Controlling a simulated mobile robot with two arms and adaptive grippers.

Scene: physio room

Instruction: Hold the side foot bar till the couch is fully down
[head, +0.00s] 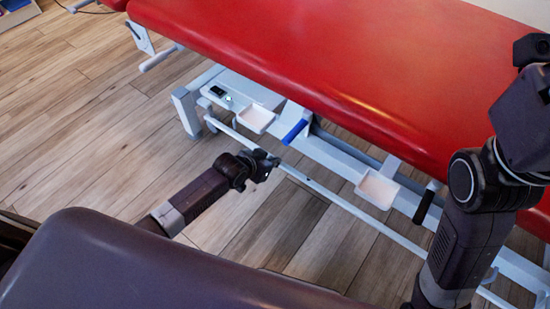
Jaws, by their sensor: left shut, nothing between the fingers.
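The couch has a red padded top (340,65) and a white frame (340,158) beneath it, standing on the wooden floor. The side foot bar (340,201) is a thin pale rail low along the near side, running from upper left to lower right. My left gripper (270,165) is shut and empty, at the bar's left half; its tip overlaps the bar in the picture, and I cannot tell whether it touches. My right arm crosses the couch's right part and hides some of the bar; its gripper is not in view.
Two small white trays (257,119) and (377,190) sit along the frame. A blue lever (294,132) and a black grip (425,206) stick out nearby. The floor (95,150) at left is clear.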

